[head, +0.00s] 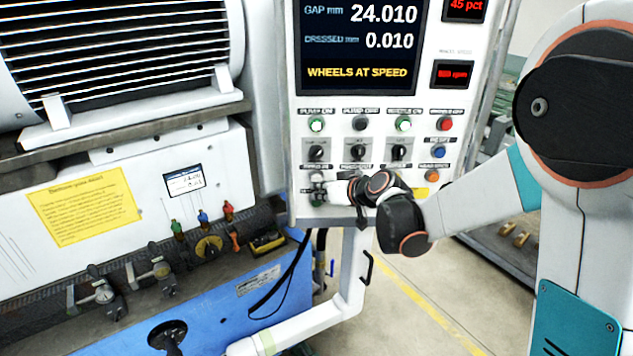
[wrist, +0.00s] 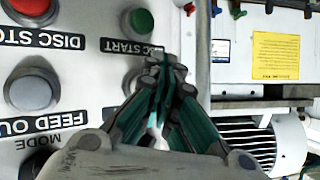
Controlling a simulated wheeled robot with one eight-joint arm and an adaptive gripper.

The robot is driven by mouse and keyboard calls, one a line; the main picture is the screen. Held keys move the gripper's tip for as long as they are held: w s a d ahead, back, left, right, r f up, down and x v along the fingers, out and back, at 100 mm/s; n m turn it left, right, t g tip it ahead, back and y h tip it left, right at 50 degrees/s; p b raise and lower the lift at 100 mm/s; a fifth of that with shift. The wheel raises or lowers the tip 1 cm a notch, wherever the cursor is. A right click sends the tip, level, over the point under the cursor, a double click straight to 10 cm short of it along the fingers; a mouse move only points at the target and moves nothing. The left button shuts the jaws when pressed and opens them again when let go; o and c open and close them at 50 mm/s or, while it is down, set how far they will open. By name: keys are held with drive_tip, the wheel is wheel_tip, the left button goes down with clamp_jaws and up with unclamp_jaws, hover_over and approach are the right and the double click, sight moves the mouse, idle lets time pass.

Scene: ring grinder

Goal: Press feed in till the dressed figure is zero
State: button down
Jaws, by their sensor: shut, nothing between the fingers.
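The control panel's screen (head: 360,45) reads GAP 24.010 mm, DRESSED 0.010 mm and WHEELS AT SPEED. My gripper (head: 324,188) is at the panel's lower left in the head view. In the wrist view my gripper (wrist: 170,62) is shut and empty, its fingertips over the panel near a partly hidden round button (wrist: 130,80). That button's label is covered by the fingers, so I cannot read it. The grey FEED OUT button (wrist: 32,90) is beside it. I cannot tell whether the fingertips touch the panel.
In the wrist view the green DISC START button (wrist: 138,21) and the red DISC STOP button (wrist: 30,6) are close by. Several more buttons and switches sit above in the head view. The grinder's blue base (head: 215,300) and a yellow notice (head: 84,206) are at left.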

drive_tip(key=shift+w, duration=0.55)
idle(0.7)
drive_tip(key=shift+s, duration=0.1)
drive_tip(key=shift+s+b, duration=0.45)
drive_tip(key=shift+s, duration=0.4)
drive_tip(key=s, duration=0.5)
drive_tip(key=shift+b, duration=0.3)
drive_tip(key=shift+d, duration=0.1)
idle(1.8)
